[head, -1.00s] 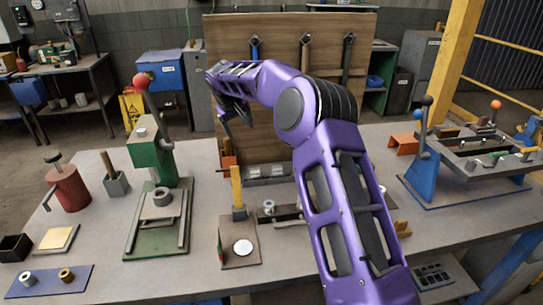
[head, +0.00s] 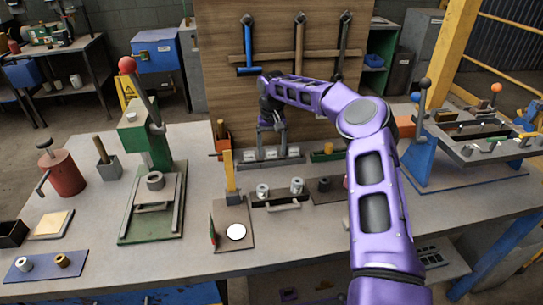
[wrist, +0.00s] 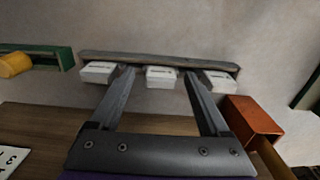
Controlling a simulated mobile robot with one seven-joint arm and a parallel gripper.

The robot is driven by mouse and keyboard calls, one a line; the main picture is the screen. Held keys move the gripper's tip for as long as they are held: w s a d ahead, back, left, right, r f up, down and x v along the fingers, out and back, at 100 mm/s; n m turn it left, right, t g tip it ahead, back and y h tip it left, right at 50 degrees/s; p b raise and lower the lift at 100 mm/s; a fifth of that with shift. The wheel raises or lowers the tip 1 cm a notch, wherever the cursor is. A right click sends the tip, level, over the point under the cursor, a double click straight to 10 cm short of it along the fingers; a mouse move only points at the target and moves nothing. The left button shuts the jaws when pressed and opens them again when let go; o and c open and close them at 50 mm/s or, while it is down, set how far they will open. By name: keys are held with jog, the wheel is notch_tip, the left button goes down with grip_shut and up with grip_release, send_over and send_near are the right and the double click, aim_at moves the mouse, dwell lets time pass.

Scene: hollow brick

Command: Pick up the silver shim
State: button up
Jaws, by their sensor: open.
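A dark rack (head: 270,164) at the foot of the wooden board holds three small pale grey blocks. They show in the wrist view as a left block (wrist: 98,72), a middle block (wrist: 161,77) and a right block (wrist: 219,82). Each bears a small label that I cannot read, so I cannot tell which, if any, is the silver shim. My gripper (head: 272,127) points down above the rack. In the wrist view my gripper (wrist: 159,71) is open and empty, its fingertips to either side of the middle block in the picture. I cannot judge the remaining height.
The wooden board (head: 222,75) with hanging tools stands close behind. An orange box (wrist: 252,118) and a green tray with a yellow cylinder (wrist: 14,64) flank the rack. A wooden-handled tool (head: 229,172), a plate with a white disc (head: 236,232) and a green press (head: 133,135) stand nearer.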

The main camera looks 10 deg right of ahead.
jog(key=shift+f, duration=0.4)
jog(key=shift+c, duration=0.2)
jog(key=c, duration=1.1)
